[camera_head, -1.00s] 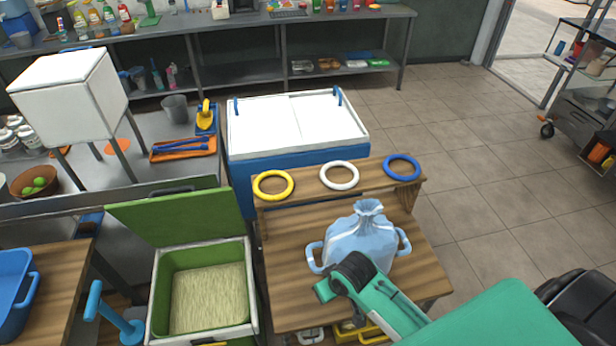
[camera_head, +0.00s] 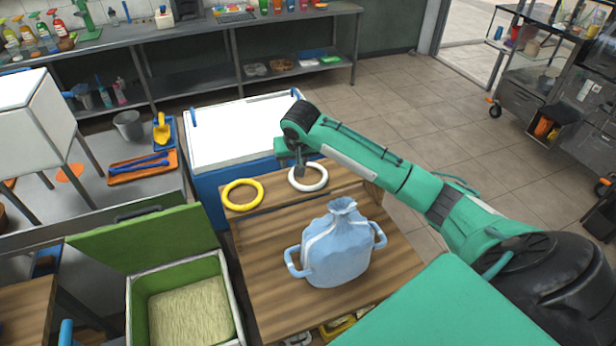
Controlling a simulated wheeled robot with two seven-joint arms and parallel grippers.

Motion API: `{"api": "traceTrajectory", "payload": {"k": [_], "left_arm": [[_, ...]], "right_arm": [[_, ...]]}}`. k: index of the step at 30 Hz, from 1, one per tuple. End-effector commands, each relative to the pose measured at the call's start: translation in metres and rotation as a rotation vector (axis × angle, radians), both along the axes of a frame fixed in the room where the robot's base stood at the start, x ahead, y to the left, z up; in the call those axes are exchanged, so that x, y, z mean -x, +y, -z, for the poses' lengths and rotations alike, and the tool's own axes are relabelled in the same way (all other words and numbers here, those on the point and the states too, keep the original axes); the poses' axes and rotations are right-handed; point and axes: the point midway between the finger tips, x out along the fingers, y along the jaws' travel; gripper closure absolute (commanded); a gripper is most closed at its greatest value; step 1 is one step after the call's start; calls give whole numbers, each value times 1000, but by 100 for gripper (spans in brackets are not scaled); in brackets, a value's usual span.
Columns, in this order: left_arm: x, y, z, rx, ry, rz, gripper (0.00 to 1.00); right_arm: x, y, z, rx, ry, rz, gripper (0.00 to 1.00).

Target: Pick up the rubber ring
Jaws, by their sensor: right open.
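A yellow ring (camera_head: 242,194) and a white ring (camera_head: 321,185) lie on the raised back ledge of the wooden table (camera_head: 265,285). A blue ring is not visible now; my right arm covers the right end of the ledge. My right gripper (camera_head: 301,171) is over the white ring, its fingers pointing down at the ring's left side. It is open, and I cannot tell whether it touches the ring. My left gripper is not in view.
A pale blue bag with two handles (camera_head: 340,250) stands on the table in front of the ledge. A blue and white cooler (camera_head: 235,135) is behind the ledge. An open green-lined bin (camera_head: 190,310) stands at the left. The table's front left is clear.

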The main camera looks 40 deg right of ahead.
Motion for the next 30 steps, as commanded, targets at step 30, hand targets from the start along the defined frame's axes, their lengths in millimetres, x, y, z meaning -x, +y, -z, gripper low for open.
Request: {"api": "traceTrajectory", "payload": {"k": [30], "left_arm": [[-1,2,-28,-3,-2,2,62]], "right_arm": [[-54,-25,94,-2,-2,22,59]]}}
